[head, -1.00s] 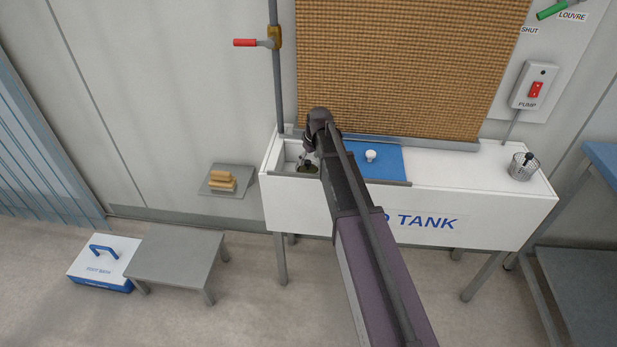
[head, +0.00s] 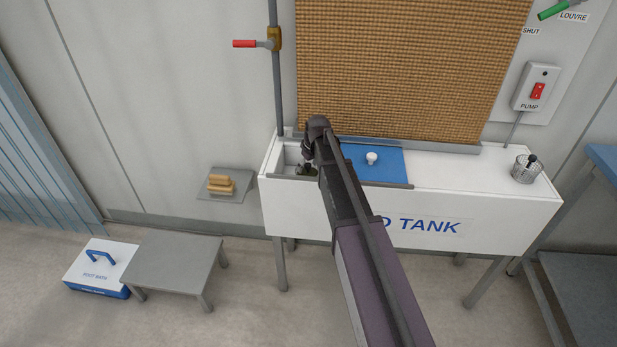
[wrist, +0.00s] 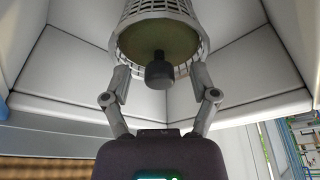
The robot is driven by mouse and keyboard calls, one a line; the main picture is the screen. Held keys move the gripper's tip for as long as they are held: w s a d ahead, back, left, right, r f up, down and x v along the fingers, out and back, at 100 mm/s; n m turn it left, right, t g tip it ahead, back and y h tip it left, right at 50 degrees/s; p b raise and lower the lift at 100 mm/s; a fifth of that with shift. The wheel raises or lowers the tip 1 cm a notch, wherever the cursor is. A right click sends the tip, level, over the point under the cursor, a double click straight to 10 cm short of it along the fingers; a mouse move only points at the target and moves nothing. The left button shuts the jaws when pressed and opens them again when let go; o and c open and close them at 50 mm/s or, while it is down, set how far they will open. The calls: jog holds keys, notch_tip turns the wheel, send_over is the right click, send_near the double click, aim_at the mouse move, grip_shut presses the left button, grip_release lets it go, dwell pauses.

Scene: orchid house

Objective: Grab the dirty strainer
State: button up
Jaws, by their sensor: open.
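The dirty strainer (wrist: 160,38) is a pale mesh basket with a murky olive-brown inside and a dark knob (wrist: 160,70) at its middle. It sits inside the white-walled open end of the tank (head: 290,207). In the wrist view my gripper (wrist: 161,76) is open, with one finger on each side of the knob, near the basket's rim. I cannot tell whether the fingers touch the rim. In the head view my gripper (head: 307,168) reaches down into the tank's opening, and my arm hides much of it. The strainer is mostly hidden there.
A blue lid (head: 372,165) with a white knob lies beside the opening. Another mesh strainer (head: 526,171) with a black knob stands on the tank's right end. A pipe with a red-handled valve (head: 257,44) rises behind. A grey low table (head: 178,262) stands left on the floor.

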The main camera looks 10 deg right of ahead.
grip_shut()
jog(key=shift+r, duration=0.2)
notch_tip(320, 180, up, 10)
jog(key=p, duration=1)
jog(key=shift+f, duration=0.2)
dwell(0.6)
